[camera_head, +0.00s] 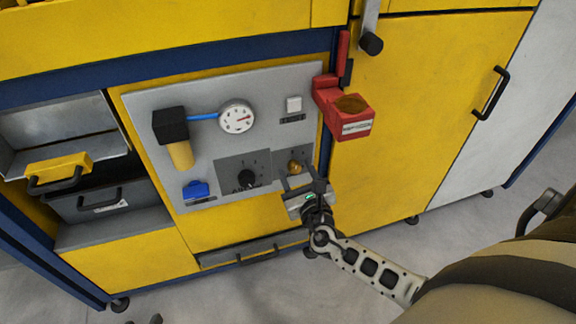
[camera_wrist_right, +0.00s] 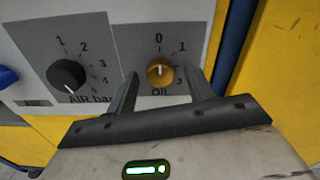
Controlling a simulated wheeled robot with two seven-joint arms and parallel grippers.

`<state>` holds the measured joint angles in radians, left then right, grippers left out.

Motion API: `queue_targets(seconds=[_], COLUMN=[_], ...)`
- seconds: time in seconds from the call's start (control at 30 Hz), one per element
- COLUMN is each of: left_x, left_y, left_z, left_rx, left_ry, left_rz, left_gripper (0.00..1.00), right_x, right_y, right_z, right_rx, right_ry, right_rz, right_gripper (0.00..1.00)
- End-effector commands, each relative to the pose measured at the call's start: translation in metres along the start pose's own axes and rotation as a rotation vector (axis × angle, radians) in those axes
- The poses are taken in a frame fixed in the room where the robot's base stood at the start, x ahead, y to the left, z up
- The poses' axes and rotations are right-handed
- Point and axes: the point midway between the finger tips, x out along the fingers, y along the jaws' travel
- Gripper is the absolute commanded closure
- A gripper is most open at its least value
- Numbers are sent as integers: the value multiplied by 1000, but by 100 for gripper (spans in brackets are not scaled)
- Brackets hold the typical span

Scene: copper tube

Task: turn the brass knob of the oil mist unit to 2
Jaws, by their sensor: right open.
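The brass knob (camera_wrist_right: 160,72) of the oil mist unit sits on a dark grey plate marked "OIL" with a 0 and a 1 visible above it. Its pale pointer mark stands about upright, toward the 0. In the head view the knob (camera_head: 294,167) is at the panel's lower right. My right gripper (camera_wrist_right: 163,77) is open, its two fingers on either side of the knob's lower part, with gaps visible. In the head view my right gripper (camera_head: 303,183) is just below the knob. My left gripper is not recognisable in view.
A black air knob (camera_wrist_right: 67,76) is left of the brass knob. A red holder (camera_head: 342,112) juts out above right. The grey panel (camera_head: 225,180) also bears a gauge (camera_head: 237,118), a blue part (camera_head: 196,189) and a black-and-yellow unit (camera_head: 172,130). Small dark shapes at the bottom edge are unclear.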

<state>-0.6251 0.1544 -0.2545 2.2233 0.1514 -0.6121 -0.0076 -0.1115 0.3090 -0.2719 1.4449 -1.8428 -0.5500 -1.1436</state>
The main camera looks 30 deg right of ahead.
Motion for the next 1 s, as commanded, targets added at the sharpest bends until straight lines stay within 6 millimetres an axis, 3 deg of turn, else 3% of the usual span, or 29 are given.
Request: queue_targets(seconds=[0.37,0.53,1.0], left_x=[2,2,8], left_y=[0,0,1], left_z=[2,3,16], left_rx=[0,0,-6], left_ry=[-7,-9,-32], left_rz=[1,2,10], left_gripper=[64,64,64], right_x=[3,2,2], right_y=[-2,-2,-2], right_z=[0,0,-2], right_rx=[0,1,85], right_ry=[0,0,-2], right_rz=[-3,-3,-3], right_gripper=[48,92,92])
